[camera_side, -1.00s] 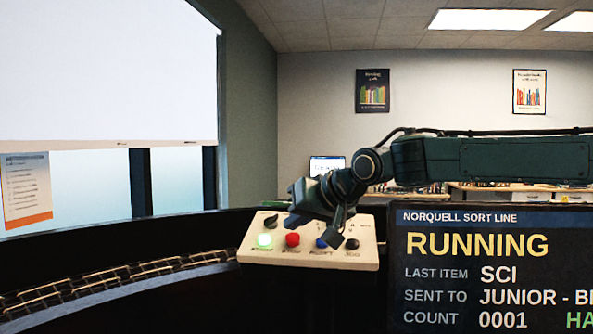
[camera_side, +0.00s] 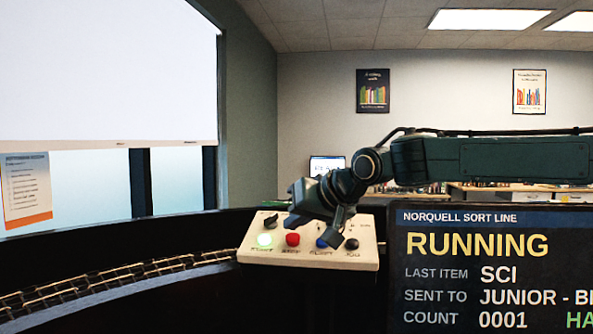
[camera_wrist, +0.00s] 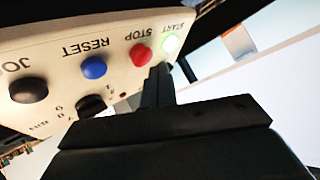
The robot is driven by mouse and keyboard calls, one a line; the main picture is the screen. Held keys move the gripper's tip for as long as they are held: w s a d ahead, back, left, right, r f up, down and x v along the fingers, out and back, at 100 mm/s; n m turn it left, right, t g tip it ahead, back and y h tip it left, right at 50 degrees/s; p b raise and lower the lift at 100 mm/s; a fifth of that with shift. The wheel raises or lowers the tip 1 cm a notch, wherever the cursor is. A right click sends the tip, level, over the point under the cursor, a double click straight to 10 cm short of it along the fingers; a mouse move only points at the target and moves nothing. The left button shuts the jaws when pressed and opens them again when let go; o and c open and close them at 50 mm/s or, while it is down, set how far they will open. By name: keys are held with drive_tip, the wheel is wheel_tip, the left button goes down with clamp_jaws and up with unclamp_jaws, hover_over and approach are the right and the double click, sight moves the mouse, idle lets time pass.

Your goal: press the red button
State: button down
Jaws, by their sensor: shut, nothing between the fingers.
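The red button (camera_side: 292,239), labelled STOP, stands on a pale sloped control panel (camera_side: 250,250) in the side view. It also shows in the wrist view (camera_wrist: 141,55), upper middle. My gripper (camera_side: 335,238) is over the right part of the panel in the side view, overlapping the space between the blue and black buttons. In the wrist view my shut, empty fingers (camera_wrist: 159,75) point up the picture, their tips just below and right of the red button. I see no contact with the red button, but depth is hard to judge.
A lit green START button (camera_side: 264,240) sits beside the red one. A blue RESET button (camera_side: 321,243), a black button (camera_side: 352,243) and a black knob (camera_wrist: 90,105) share the panel. A RUNNING screen (camera_side: 490,270) stands at right, a roller track (camera_side: 120,280) at left.

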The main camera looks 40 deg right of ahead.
drive_tip(key=shift+f, duration=0.15)
drive_tip(key=shift+w+d+f, duration=0.1)
drive_tip(key=shift+f, duration=0.15)
drive_tip(key=shift+w+d+f, duration=0.1)
drive_tip(key=shift+f, duration=0.35)
idle(1.2)
drive_tip(key=shift+r, duration=0.15)
drive_tip(key=shift+s+a+r, duration=0.2)
drive_tip(key=shift+a+r, duration=0.05)
drive_tip(key=shift+r, duration=0.4)
drive_tip(key=shift+r, duration=0.1)
drive_tip(key=r, duration=0.3)
drive_tip(key=s+a+r, duration=0.1)
drive_tip(key=shift+s+a+r, duration=0.1)
drive_tip(key=shift+r, duration=0.15)
idle(0.5)
idle(0.6)
